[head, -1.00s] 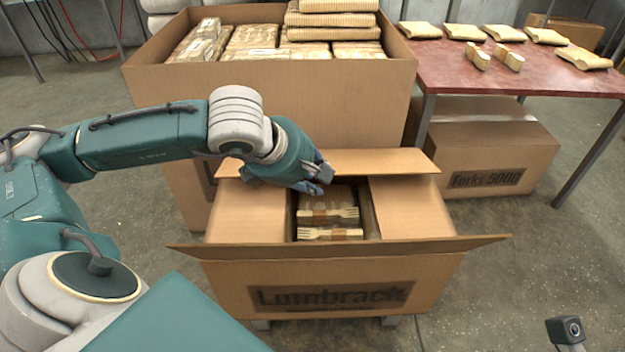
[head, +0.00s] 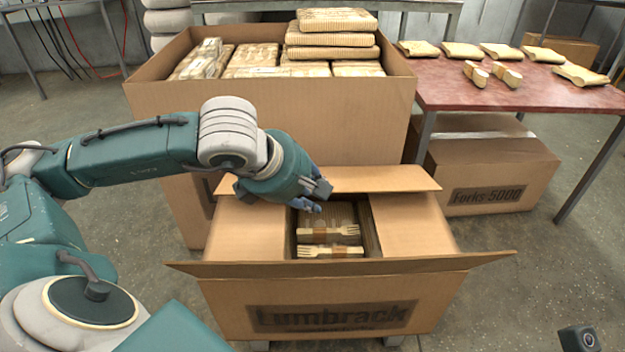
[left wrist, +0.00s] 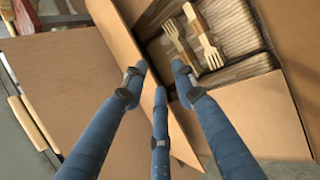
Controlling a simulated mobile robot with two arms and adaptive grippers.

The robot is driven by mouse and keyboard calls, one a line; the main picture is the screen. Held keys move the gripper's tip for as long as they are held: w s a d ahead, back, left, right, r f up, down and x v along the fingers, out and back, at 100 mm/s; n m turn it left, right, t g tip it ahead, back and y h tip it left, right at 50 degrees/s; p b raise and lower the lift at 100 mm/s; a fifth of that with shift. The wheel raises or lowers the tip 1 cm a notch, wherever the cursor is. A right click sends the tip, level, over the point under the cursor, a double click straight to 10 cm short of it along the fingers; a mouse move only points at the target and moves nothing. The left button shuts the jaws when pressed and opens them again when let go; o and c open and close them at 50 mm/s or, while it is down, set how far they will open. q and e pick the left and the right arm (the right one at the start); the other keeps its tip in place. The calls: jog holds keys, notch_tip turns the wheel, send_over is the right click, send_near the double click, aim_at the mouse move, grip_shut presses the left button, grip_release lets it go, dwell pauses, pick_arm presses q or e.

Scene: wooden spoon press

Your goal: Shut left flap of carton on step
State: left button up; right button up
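In the head view the carton marked Lumbrack (head: 330,305) stands low in front of me. Its left flap (head: 248,230) lies inward, roughly flat, over the left part of the top. The right flap (head: 412,224) lies likewise. Between them a gap shows wooden forks (head: 330,251) and packs inside. The front flap (head: 340,266) sticks outward and the back flap (head: 385,179) also stands out. My left gripper (head: 312,197) hovers over the back of the gap, near the left flap's inner edge. Its fingers (left wrist: 159,85) are spread and empty; contact with cardboard cannot be told.
A large open carton (head: 330,115) filled with packs stands right behind. A red table (head: 450,92) with packs is at the back right, with another carton (head: 490,165) beneath it. The floor right of the Lumbrack carton is clear.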

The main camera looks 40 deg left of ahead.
pick_arm(q)
notch_tip(320, 180, up, 9)
dwell(0.3)
